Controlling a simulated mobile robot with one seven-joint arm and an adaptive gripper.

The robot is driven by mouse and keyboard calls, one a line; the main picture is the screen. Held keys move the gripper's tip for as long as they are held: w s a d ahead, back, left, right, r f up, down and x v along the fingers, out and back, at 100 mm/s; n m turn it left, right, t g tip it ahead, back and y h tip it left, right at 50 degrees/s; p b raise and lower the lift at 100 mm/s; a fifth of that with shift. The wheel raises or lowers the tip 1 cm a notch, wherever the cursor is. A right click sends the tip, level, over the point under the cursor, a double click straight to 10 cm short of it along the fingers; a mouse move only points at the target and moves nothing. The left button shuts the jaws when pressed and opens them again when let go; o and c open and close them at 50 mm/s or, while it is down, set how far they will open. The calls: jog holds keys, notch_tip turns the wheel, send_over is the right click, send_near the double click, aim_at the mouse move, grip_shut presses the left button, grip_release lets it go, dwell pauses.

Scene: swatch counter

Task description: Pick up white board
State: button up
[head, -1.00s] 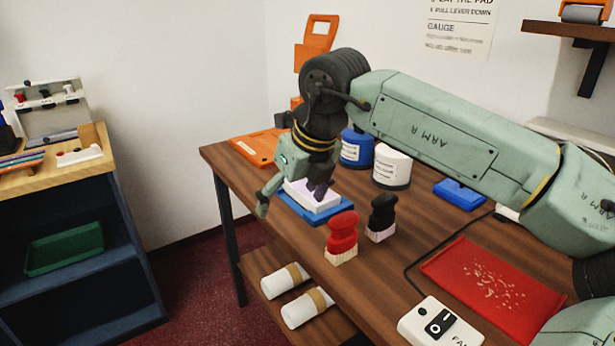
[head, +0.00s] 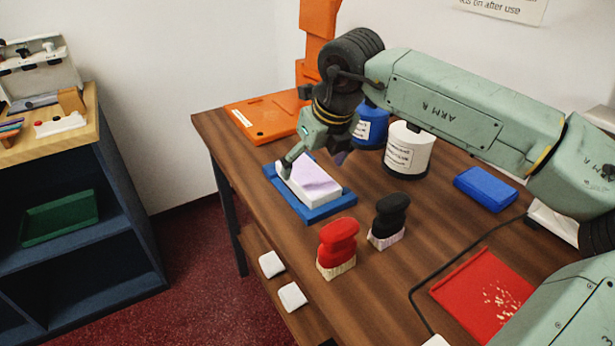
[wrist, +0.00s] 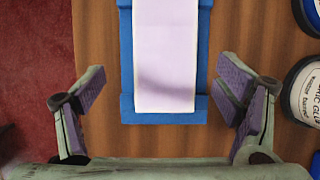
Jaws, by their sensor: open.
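The white board (head: 322,191), a flat block with a pale lilac-tinted top, lies in a blue tray (head: 311,214) on the wooden table. In the wrist view the white board (wrist: 166,45) runs up out of the top edge, with the blue tray (wrist: 127,75) along its sides and near end. My gripper (head: 312,165) is open and empty above the far part of the board. In the wrist view my gripper (wrist: 165,92) has its fingers spread wide, one on each side of the tray. The board's far end is out of that view.
A red-handled brush (head: 338,242) and a black-handled brush (head: 389,220) stand in front right of the tray. A white pot (head: 408,150) and a blue pot (head: 370,130) stand close behind. An orange case (head: 262,120) lies behind left. The table edge runs close on the left.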

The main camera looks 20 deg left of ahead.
aim_at(308, 175)
jog(key=x, duration=0.1)
jog(key=p+x, duration=0.1)
jog(key=x, duration=0.3)
jog(key=shift+w+p, duration=0.35)
jog(key=shift+r, duration=0.1)
jog(key=c, duration=1.4)
jog(key=shift+o, duration=0.2)
jog(key=shift+r, duration=0.15)
